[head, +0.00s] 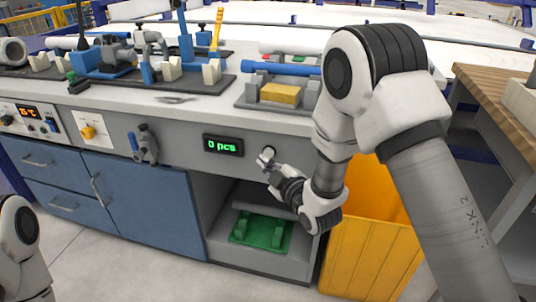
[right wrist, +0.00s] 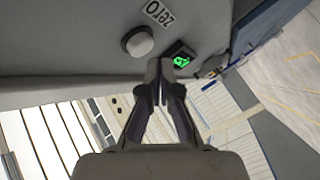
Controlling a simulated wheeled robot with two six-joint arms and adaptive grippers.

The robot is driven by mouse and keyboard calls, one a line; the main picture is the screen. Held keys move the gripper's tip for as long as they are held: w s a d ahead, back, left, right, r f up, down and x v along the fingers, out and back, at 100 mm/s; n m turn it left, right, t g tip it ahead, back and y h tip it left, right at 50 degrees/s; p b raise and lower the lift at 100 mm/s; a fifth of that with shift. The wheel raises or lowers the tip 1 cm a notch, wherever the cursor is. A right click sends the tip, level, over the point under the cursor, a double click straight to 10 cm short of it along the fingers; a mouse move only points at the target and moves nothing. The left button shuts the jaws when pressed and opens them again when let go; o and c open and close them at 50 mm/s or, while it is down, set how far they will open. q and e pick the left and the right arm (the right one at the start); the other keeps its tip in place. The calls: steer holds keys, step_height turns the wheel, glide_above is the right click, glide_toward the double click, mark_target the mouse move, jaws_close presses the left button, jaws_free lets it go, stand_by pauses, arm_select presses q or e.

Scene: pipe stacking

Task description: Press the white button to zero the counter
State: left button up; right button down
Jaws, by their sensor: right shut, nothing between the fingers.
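The white button (right wrist: 138,42) is a round knob on the grey bench front, beside a "zero" label (right wrist: 164,12) in the right wrist view. In the head view the button (head: 269,151) shows just above my right gripper's fingertips. The counter (head: 223,145) is a black display reading "0 pcs" in green; it also shows in the right wrist view (right wrist: 181,60). My right gripper (head: 265,162) is shut and empty, its fingertips close to the panel. In the right wrist view its fingertips (right wrist: 159,68) appear beside the button, not over it; contact cannot be told. My left gripper is out of view.
A yellow bin (head: 370,255) stands below my right arm. The bench top (head: 205,103) holds fixtures, blue pipes and a yellow block (head: 280,94). A shelf with a green tray (head: 262,232) is below the counter. A wooden table (head: 490,90) is at right.

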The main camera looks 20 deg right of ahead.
steer(key=s+a, duration=0.1)
steer(key=s, duration=0.1)
steer(key=s+a, duration=0.1)
steer(key=s, duration=0.1)
steer(key=shift+a, duration=0.4)
stand_by(0.6)
